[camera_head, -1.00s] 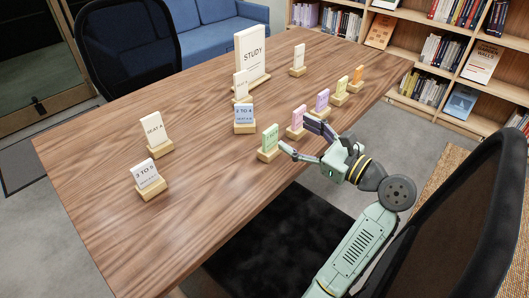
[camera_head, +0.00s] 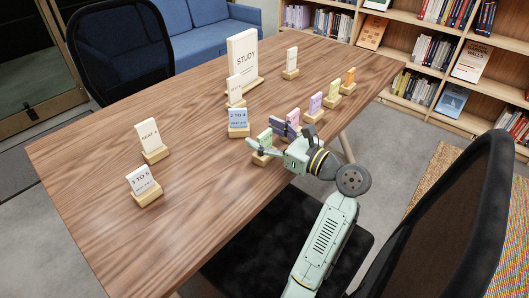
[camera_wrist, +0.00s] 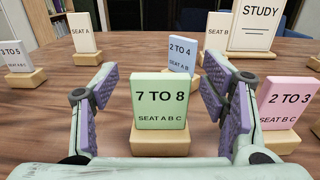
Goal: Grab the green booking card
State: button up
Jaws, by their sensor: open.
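The green booking card (camera_wrist: 160,101), marked "7 TO 8, SEAT A B C", stands upright in a wooden block (camera_wrist: 160,142) in the wrist view. In the head view the green card (camera_head: 265,138) shows partly behind my gripper. My gripper (camera_wrist: 160,90) is open, with one purple-padded finger on each side of the card. The card looks centred between the fingers, with gaps on both sides. In the head view my gripper (camera_head: 264,134) reaches over the table's near edge.
A pink card (camera_wrist: 286,103) stands close to my right finger. The blue "2 TO 4" card (camera_wrist: 182,55) is behind the green one. Purple (camera_head: 315,103), yellow (camera_head: 334,87) and orange (camera_head: 350,75) cards line the right. A black chair (camera_head: 450,220) is near my arm.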

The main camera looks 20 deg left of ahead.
jog(key=shift+w+a, duration=0.1)
jog(key=shift+a, duration=0.1)
jog(key=shift+c, duration=0.4)
grip_shut()
dwell(0.4)
